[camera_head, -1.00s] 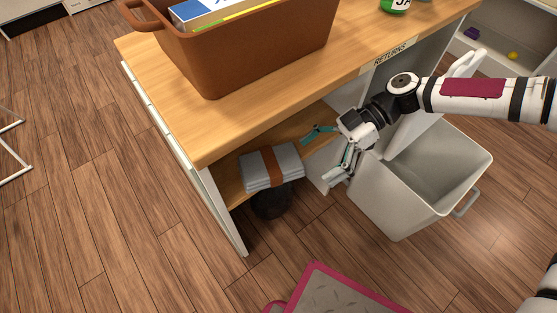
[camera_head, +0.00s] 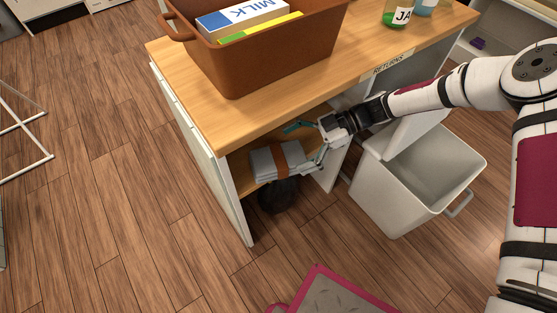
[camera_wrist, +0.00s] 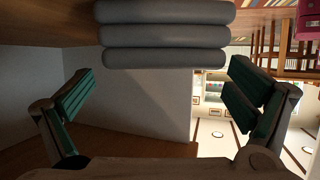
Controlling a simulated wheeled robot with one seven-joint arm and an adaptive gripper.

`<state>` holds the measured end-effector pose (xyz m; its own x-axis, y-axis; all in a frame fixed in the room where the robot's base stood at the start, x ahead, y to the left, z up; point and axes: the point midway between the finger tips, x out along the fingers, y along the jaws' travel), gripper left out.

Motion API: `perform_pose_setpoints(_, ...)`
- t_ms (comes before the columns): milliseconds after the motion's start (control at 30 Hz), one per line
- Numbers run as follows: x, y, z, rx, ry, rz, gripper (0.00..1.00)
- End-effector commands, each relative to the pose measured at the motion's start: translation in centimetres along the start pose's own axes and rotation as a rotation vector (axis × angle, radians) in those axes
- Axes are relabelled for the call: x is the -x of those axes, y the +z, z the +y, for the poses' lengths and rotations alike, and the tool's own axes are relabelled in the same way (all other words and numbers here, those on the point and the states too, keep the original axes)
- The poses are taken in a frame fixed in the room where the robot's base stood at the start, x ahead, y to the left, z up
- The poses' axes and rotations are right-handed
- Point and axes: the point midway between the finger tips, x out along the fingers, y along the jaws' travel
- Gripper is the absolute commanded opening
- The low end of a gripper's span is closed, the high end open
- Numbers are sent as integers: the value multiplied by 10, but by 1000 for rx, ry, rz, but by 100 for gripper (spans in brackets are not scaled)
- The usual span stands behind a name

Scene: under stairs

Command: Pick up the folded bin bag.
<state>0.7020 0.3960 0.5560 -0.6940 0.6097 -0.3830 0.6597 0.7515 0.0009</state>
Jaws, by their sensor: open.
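The folded bin bag (camera_head: 268,161) is a grey folded stack with a brown band around it. It lies on the shelf under the wooden counter, near the open front. In the wrist view the grey folded bag (camera_wrist: 165,34) shows as several rounded layers at the top centre, ahead of the fingers. My gripper (camera_head: 308,145) is just right of the bag, reaching in under the counter. In the wrist view my gripper (camera_wrist: 158,95) is open, its green-padded fingers wide apart with nothing between the tips. I cannot tell whether a finger touches the bag.
The counter top (camera_head: 215,125) overhangs the shelf. A brown crate (camera_head: 265,65) with cartons stands on it, beside jars (camera_head: 397,12). A dark round object (camera_head: 277,196) is below the shelf. A pale bin (camera_head: 395,195) stands to the right. A magenta-edged mat (camera_head: 345,293) lies in front.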

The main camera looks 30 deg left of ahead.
Motion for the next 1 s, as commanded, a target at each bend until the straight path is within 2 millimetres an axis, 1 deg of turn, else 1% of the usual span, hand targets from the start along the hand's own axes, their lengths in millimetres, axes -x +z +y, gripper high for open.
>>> perform_pose_setpoints(33,-9,-1,-2,0,-4,0,98)
perform_pose_setpoints(100,-20,-2,-3,0,-4,-1,98)
perform_pose_setpoints(233,-34,-2,-3,0,-1,0,98)
perform_pose_setpoints(333,-39,-3,-3,1,-1,-1,98)
perform_pose_setpoints(533,-40,-3,-2,1,0,0,98)
perform_pose_setpoints(567,-40,-3,-2,1,0,0,96)
perform_pose_setpoints(600,-40,-3,-2,1,0,0,87)
perform_pose_setpoints(667,-40,-3,-2,1,0,0,73)
perform_pose_setpoints(700,-40,-3,-2,1,0,0,64)
perform_pose_setpoints(767,-40,-3,-2,0,0,-1,51)
perform_pose_setpoints(800,-40,-3,-2,0,0,-1,46)
perform_pose_setpoints(1000,-40,-2,-3,0,0,-1,46)
